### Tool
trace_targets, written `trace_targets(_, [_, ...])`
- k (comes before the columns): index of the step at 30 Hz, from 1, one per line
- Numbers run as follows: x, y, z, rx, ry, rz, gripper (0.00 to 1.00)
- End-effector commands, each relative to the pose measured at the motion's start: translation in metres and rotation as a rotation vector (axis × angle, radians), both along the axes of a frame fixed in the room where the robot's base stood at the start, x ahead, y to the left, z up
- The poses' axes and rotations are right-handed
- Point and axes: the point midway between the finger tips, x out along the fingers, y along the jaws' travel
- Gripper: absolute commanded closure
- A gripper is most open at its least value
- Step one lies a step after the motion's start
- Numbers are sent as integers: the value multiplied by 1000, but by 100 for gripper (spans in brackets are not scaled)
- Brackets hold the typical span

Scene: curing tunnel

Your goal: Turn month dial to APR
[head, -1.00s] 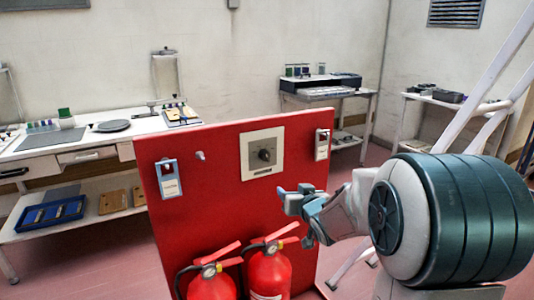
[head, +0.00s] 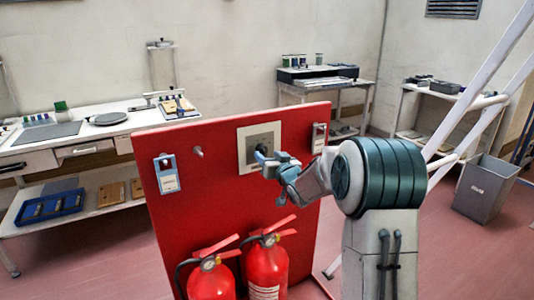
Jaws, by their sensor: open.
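The month dial (head: 249,150) is a dark round knob on a pale square plate (head: 245,132) near the top of the red board (head: 215,175). My gripper (head: 262,157) is open in front of the plate, with its fingertips at the dial's right side. The fingers and hand hide part of the dial and the plate's lower right. Whether the fingers touch the dial, and which month it points to, cannot be told at this size.
Two red fire extinguishers (head: 267,268) stand below. A grey bin (head: 486,188) stands at right. Workbenches line the walls.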

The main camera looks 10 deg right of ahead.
Motion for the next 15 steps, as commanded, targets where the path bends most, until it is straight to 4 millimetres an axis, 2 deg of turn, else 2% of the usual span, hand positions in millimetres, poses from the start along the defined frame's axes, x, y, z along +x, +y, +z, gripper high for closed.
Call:
trace_targets(6, [21, 5, 0, 0, 0, 0, 46])
trace_targets(15, [26, 7, 0, 1, 1, -1, 46])
